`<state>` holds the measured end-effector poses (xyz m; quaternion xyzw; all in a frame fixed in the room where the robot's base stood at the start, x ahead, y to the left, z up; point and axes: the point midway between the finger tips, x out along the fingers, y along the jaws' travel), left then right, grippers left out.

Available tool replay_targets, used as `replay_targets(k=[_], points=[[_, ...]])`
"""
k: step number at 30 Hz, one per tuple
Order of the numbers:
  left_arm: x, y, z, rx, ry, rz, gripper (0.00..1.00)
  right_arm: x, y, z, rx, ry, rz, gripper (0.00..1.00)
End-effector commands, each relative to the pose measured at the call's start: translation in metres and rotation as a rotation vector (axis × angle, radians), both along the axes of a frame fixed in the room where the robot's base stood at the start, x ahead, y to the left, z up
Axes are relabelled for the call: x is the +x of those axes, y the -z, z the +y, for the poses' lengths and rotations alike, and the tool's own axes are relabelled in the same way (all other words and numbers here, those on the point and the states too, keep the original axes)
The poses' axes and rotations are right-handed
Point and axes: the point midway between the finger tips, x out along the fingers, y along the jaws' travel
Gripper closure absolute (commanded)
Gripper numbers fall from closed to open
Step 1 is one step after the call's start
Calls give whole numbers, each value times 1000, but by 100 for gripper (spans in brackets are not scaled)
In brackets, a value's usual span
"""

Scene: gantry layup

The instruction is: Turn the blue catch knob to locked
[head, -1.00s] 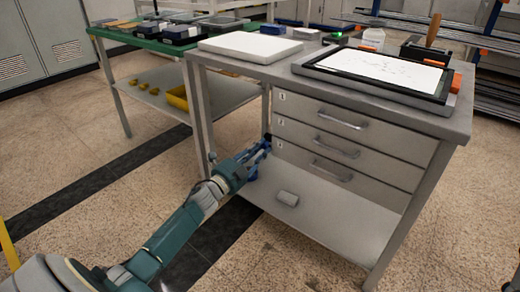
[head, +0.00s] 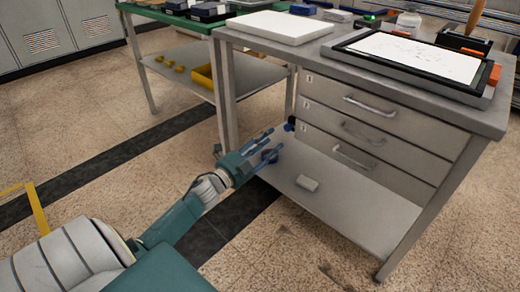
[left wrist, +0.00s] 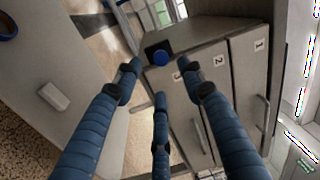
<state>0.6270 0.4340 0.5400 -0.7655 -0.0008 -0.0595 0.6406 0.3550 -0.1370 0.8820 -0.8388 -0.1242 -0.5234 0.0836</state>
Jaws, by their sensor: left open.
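The blue catch knob (head: 290,124) is small and sits on a dark mount at the left edge of the drawer cabinet, beside the lowest drawer. In the left wrist view the knob (left wrist: 160,57) shows face-on, ahead of my fingers. My left gripper (head: 272,143) is open and empty, to the lower left of the knob in the head view. In the left wrist view its three blue fingers (left wrist: 166,82) are spread and apart from the knob. Whether the knob is locked cannot be told. My right gripper is not in view.
The drawers (head: 368,127) are shut and have bar handles. A small light block (head: 307,183) lies on the lower shelf (head: 345,205). A blue ring-like thing (left wrist: 7,27) shows at the wrist view's edge. A green-topped table (head: 175,18) stands behind left.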

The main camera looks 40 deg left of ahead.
Motion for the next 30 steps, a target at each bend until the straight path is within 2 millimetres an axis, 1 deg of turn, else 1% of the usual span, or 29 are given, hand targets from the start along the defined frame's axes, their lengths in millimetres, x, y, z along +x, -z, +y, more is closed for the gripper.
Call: replay_targets(k=[1, 3, 6, 9, 14, 27, 29, 30], points=[[-12, 3, 0, 0, 1, 3, 60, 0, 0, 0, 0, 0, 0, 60], [-24, 4, 2, 0, 0, 3, 60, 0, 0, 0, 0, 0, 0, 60], [-38, 4, 3, -1, -1, 1, 60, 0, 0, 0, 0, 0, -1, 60], [-46, 4, 4, -1, -1, 0, 60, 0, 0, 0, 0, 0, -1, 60], [-50, 5, 4, -1, -1, -1, 60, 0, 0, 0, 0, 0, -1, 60], [-50, 4, 4, 0, -1, -1, 60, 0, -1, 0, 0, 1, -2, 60], [-50, 4, 2, -4, 2, -2, 60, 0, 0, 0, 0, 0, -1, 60], [-50, 3, -2, -13, 10, -6, 60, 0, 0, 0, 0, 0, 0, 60]])
